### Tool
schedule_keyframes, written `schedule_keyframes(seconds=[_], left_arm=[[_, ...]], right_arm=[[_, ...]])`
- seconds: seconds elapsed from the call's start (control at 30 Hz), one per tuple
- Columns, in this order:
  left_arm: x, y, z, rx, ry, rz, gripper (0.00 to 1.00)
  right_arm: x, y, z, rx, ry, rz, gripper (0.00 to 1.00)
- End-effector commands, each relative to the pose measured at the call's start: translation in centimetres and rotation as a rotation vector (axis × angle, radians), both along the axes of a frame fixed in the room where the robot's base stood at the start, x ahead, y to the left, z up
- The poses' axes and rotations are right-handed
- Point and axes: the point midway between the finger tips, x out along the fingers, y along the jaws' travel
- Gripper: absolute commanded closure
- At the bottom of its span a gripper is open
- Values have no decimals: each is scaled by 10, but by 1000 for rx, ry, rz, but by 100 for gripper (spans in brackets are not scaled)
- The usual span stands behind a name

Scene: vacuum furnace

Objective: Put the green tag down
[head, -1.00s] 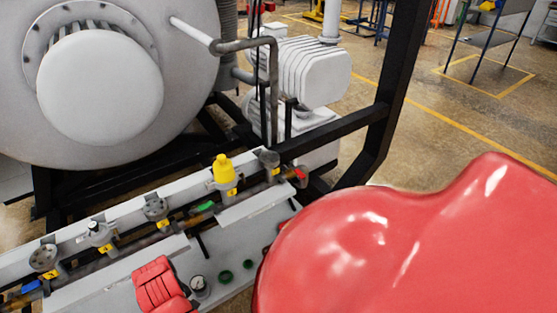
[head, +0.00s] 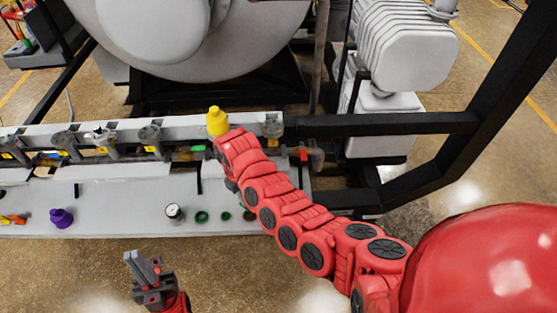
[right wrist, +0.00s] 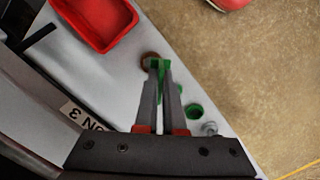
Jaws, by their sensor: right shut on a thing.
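In the right wrist view my right gripper (right wrist: 160,98) is shut on a thin green piece, the green tag (right wrist: 161,76). It is held between the fingertips above the pale grey shelf. Whether the tag touches the shelf I cannot tell. A brown-red ring (right wrist: 148,58) lies just beyond the fingertips, and green rings (right wrist: 194,111) lie to their right. In the head view my right arm reaches across the shelf (head: 130,215) and hides its gripper. My left gripper (head: 145,264) is in front of the shelf, low in the picture, with nothing seen in it.
A valve row with a yellow cap (head: 217,122) runs behind the shelf. A gauge (head: 174,212) and a purple piece (head: 61,217) stand on the shelf. A red tray (right wrist: 97,18) is near the held tag. Black frame bars (head: 400,123) stand at right.

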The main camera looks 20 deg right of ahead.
Motion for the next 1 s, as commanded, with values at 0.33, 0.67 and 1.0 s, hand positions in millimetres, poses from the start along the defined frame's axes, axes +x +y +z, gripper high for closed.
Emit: schedule_keyframes(seconds=[0.33, 0.67, 1.0], left_arm=[[0, 0, 7, 0, 0, 0, 100], [0, 0, 11, 0, 0, 0, 100], [0, 0, 14, 0, 0, 0, 100]], right_arm=[[27, 41, 29, -4, 0, 198, 100], [39, 68, 46, 1, -1, 331, 100], [43, 82, 57, 0, -1, 414, 100]])
